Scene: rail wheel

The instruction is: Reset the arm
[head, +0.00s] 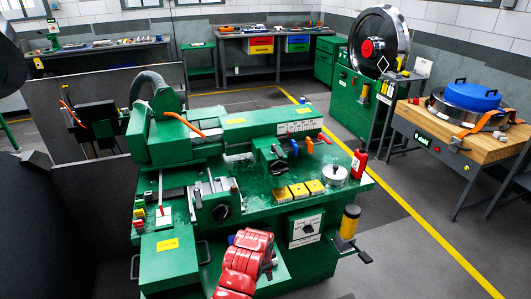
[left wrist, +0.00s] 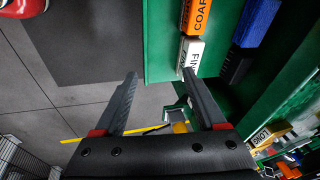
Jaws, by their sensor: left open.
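In the left wrist view my left gripper (left wrist: 158,65) is open, and the space between its two dark fingers is empty. Grey floor and the edge of a green surface (left wrist: 160,50) lie beyond the fingers. An orange block with black lettering (left wrist: 196,16) and a white lettered block (left wrist: 191,55) stand on that surface, near the right fingertip. I cannot tell whether the finger touches anything. I cannot make out my left gripper in the head view. My right gripper is in neither view.
A wooden-topped table (head: 455,140) with a blue-lidded device (head: 470,96) stands right. Floor beside the yellow line (head: 432,232) is clear.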

